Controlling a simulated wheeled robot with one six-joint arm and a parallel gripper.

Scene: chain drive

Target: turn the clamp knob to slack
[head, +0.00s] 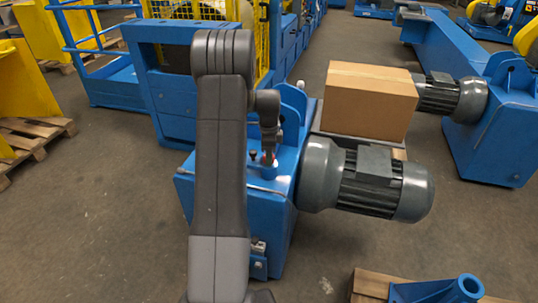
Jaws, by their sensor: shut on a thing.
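My gripper (268,150) points down over the top of the blue machine housing (215,185), just right of my grey arm. It is shut on a small red part at its tips, which I take to be the clamp knob (269,160). Most of the knob is hidden by the fingers, so its turn position cannot be told. A small black knob or pin (254,155) stands just left of the fingertips. My arm hides part of the housing.
A grey motor (375,180) juts right from the housing. A cardboard box (368,100) stands behind it. A yellow mesh guard and blue frame (165,90) stand behind. A pallet with a blue part (440,290) lies front right.

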